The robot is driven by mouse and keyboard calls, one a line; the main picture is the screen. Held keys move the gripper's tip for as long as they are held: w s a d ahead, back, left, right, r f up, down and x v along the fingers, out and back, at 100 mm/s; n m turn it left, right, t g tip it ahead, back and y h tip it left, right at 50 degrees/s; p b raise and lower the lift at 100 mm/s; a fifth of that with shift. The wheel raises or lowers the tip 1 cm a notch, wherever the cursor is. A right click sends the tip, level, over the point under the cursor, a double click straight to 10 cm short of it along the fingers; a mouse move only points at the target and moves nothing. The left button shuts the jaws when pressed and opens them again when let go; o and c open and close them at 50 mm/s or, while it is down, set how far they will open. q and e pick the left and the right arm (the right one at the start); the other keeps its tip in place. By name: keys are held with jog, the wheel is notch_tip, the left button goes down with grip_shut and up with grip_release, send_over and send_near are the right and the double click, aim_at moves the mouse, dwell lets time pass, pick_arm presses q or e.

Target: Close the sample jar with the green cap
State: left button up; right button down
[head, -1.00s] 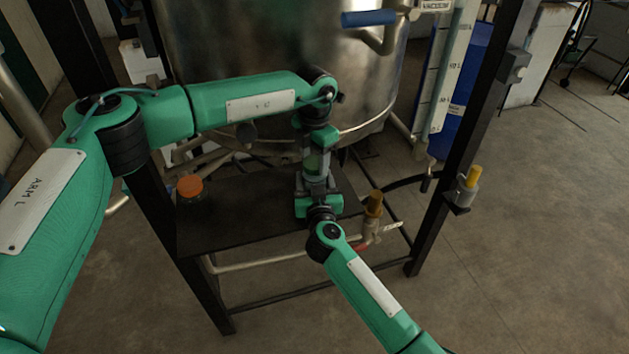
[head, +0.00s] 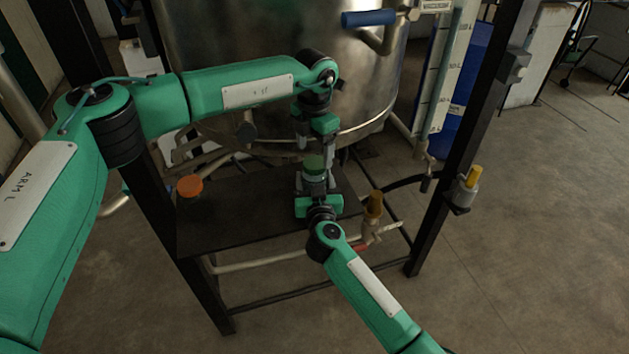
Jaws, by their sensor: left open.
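The green cap (head: 314,162) sits on top of the sample jar (head: 314,183), which stands upright over the dark shelf; whether the cap is fully seated is too small to tell. My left gripper (head: 315,146) points down just above the cap, open and empty, its fingertips close to the cap's top. My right gripper (head: 315,187) reaches in from the front, its fingers on either side of the jar's body, and appears shut on it. The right gripper partly hides the jar's lower part.
Another jar with an orange cap (head: 190,186) stands at the left of the dark shelf (head: 235,215). A large steel vessel (head: 285,60) rises behind. A brass-coloured valve (head: 374,204) is by the shelf's right edge. The shelf's middle is clear.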

pick_arm(q)
notch_tip(320, 180, up, 9)
jog(key=shift+f, duration=0.15)
pick_arm(e)
jog(key=shift+c, duration=1.6)
grip_release()
pick_arm(q)
jog(key=shift+r+p, duration=0.6)
pick_arm(e)
jog(key=s+d, duration=0.1)
jog(key=s, duration=1.2)
jog(key=shift+s+d, duration=0.3)
jog(key=shift+s, duration=0.05)
